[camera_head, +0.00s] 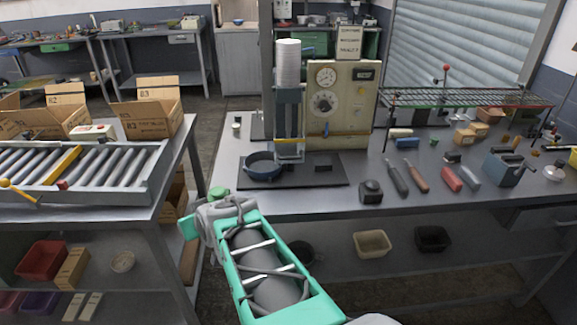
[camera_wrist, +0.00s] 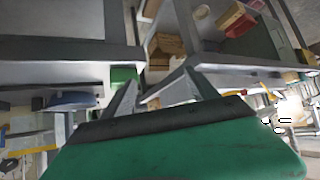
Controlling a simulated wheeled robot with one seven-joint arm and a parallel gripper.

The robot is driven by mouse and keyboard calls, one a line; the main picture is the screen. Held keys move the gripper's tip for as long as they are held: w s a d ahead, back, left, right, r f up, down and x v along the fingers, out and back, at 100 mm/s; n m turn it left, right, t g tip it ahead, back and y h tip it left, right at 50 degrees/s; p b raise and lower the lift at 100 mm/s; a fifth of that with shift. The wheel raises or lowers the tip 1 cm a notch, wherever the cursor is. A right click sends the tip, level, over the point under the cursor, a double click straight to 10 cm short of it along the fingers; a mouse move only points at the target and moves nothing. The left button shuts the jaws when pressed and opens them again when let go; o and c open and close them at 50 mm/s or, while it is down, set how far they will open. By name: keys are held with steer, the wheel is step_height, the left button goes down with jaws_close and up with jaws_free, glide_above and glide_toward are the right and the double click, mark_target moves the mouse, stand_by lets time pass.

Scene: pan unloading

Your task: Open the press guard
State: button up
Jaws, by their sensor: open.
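The press (camera_head: 288,105) stands on the middle bench. Its guard (camera_head: 289,148) is a frame with a yellow bar at the front of the press; it looks lowered, though its exact position is hard to tell. A dark blue pan (camera_head: 263,167) sits on the black base plate, at and just left of the guard's lower end. My gripper (camera_head: 213,203) is at the bench's front left corner, left of and nearer than the guard, apart from it. In the wrist view my gripper (camera_wrist: 160,85) is open, with nothing visibly held between its fingers.
A control panel (camera_head: 343,105) stands right of the press. A black block (camera_head: 370,191) and several hand tools lie on the bench to the right. A roller conveyor (camera_head: 75,172) and cardboard boxes (camera_head: 150,112) are at left. A gap separates the two tables.

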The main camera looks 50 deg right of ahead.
mark_target(291, 158)
steer(key=shift+o, duration=0.7)
steer(key=d+m+t+h+b, duration=0.1)
steer(key=d+m+h, duration=0.1)
steer(key=d, duration=0.8)
steer(key=shift+s+d+f+t+h, duration=0.35)
steer(key=shift+s+f+t+h, duration=0.05)
steer(key=shift+h, duration=0.3)
steer(key=shift+o, duration=0.7)
steer(key=d+h, duration=0.1)
steer(key=d, duration=0.1)
steer(key=s+d+m+b, duration=0.1)
steer(key=d, duration=0.1)
steer(key=s+d+r+h, duration=0.1)
steer(key=d, duration=0.1)
steer(key=shift+s+d+r+m+t+h, duration=0.1)
steer(key=shift+s+d+m+t+h, duration=0.2)
steer(key=shift+d+m, duration=0.1)
steer(key=shift+o, duration=1.2)
steer(key=s+d+r+m+h+b, duration=0.1)
steer(key=s+d+r+m+h, duration=0.1)
steer(key=s+d+h, duration=0.2)
steer(key=s+d, duration=0.2)
steer(key=d, duration=0.2)
steer(key=shift+s+r+m+h, duration=0.2)
steer(key=shift+r+m+h, duration=0.1)
steer(key=shift+r, duration=0.1)
steer(key=x, duration=0.7)
steer(key=shift+w+d+p, duration=0.2)
steer(key=shift+p, duration=0.1)
